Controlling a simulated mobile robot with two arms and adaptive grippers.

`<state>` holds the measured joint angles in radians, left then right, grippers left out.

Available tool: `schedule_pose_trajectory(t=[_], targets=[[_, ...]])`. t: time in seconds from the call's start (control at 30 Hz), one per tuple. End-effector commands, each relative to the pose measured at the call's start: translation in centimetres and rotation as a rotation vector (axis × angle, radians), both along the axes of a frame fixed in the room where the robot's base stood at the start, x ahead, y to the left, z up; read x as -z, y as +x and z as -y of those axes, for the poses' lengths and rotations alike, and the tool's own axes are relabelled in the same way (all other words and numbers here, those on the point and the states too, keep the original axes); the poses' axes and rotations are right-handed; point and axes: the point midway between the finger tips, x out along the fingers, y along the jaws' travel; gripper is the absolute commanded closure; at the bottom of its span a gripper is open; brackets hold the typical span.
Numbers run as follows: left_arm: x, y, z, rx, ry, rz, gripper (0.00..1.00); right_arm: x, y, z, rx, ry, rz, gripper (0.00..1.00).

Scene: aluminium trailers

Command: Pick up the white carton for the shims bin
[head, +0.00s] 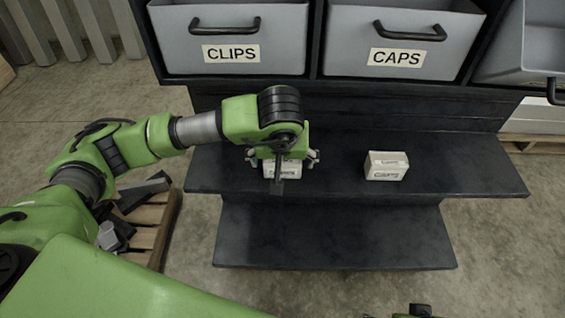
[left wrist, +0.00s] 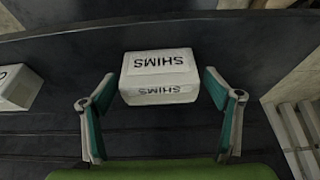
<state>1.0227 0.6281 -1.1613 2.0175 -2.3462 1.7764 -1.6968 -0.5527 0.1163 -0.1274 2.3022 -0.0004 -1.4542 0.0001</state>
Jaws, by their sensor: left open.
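A white carton labelled SHIMS (left wrist: 160,78) stands on the dark shelf, and its label reads upside down in the left wrist view. My left gripper (left wrist: 158,92) is open, with one finger on each side of this carton and small gaps showing between fingers and carton. In the head view my left gripper (head: 283,160) is over the carton (head: 283,172) and hides much of it. A second white carton (head: 386,166) stands apart to the right on the same shelf; its label is too small to read. My right gripper does not show clearly.
Grey bins labelled CLIPS (head: 231,32) and CAPS (head: 398,38) sit above the dark shelf (head: 460,180). Another bin (head: 520,50) is cut off at the right. A lower dark step (head: 335,240) is bare. A wooden pallet (head: 150,230) with dark parts lies at the left.

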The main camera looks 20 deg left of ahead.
Motion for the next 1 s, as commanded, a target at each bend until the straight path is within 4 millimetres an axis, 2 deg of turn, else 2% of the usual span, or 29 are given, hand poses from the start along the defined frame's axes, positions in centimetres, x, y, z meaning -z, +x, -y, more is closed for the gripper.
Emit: schedule_pose_trajectory(t=[0.1, 0.33, 0.37, 0.5, 0.53, 0.87, 1.0], targets=[[1.1, 0.3, 0.0, 0.001, -0.001, -0.003, 0.18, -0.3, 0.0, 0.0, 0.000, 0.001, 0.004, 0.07], [1.1, 0.4, -0.1, 0.002, -0.001, 0.000, 0.18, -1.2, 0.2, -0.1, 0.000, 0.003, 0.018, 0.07], [1.1, 0.4, -0.1, 0.002, -0.001, 0.000, 0.21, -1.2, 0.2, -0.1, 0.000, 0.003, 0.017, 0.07], [1.1, 0.4, -0.1, 0.002, -0.001, 0.000, 0.57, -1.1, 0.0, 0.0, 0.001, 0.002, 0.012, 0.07], [1.1, 0.4, -0.1, 0.002, -0.002, -0.001, 0.61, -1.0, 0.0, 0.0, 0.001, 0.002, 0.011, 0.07], [1.0, 0.4, -0.1, 0.002, -0.001, 0.000, 0.62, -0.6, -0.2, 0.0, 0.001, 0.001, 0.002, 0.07], [0.1, 0.5, -0.1, 0.001, -0.001, 0.003, 0.62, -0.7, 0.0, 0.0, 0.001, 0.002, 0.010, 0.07]])
